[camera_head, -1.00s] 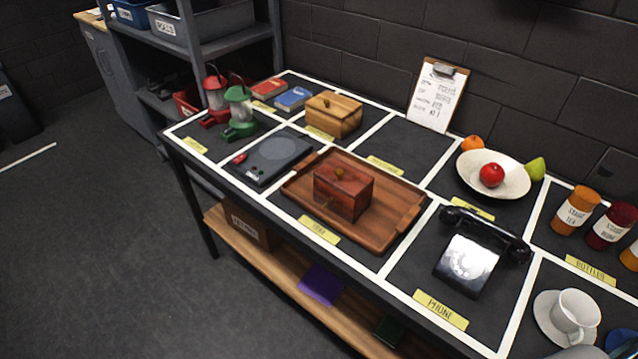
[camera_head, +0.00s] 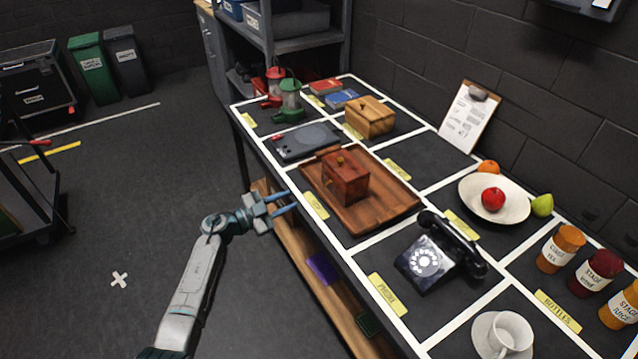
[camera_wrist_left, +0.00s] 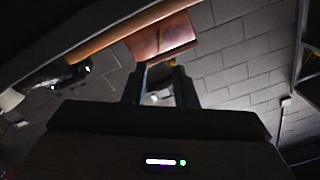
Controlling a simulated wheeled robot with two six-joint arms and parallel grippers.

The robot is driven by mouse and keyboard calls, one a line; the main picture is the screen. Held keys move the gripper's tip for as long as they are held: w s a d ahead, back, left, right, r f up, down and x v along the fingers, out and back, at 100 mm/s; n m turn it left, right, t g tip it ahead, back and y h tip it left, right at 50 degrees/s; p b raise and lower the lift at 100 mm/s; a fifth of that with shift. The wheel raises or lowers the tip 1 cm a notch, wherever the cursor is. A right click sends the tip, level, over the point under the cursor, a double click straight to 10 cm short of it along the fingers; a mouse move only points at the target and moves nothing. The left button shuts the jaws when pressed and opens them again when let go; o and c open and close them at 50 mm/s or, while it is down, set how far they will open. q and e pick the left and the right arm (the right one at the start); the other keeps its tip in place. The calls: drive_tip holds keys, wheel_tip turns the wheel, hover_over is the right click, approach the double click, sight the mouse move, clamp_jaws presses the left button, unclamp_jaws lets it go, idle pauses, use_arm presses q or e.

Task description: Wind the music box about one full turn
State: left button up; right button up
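A reddish-brown wooden box (camera_head: 346,182) with a small brass-coloured knob (camera_head: 340,161) on its lid sits on a brown wooden tray (camera_head: 385,211). It looks like the music box, though no label on it can be read. A winding key cannot be made out clearly. The box also shows in the left wrist view (camera_wrist_left: 162,38), beyond the fingers. My left gripper (camera_head: 287,203) is open and empty, at the table's front edge, left of the tray and apart from the box. In the left wrist view its two fingers (camera_wrist_left: 160,88) stand apart. My right gripper is not in view.
A lighter wooden box (camera_head: 369,118) stands behind the tray. A black phone (camera_head: 441,254) stands to the right, with a white cup (camera_head: 503,334) nearer. A flat dark device (camera_head: 305,141) and lanterns (camera_head: 291,100) stand at the far left.

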sight(324, 185)
use_arm(q)
drive_tip(key=b+x, duration=0.5)
drive_tip(key=x, duration=0.4)
drive_tip(key=shift+d, duration=0.2)
drive_tip(key=shift+w+d+r+b, duration=0.2)
drive_tip(key=shift+w+d+b, duration=0.25)
drive_tip(key=shift+d+b, duration=0.2)
drive_tip(key=shift+r, duration=0.1)
clamp_jaws()
drive_tip(key=shift+m, duration=0.3)
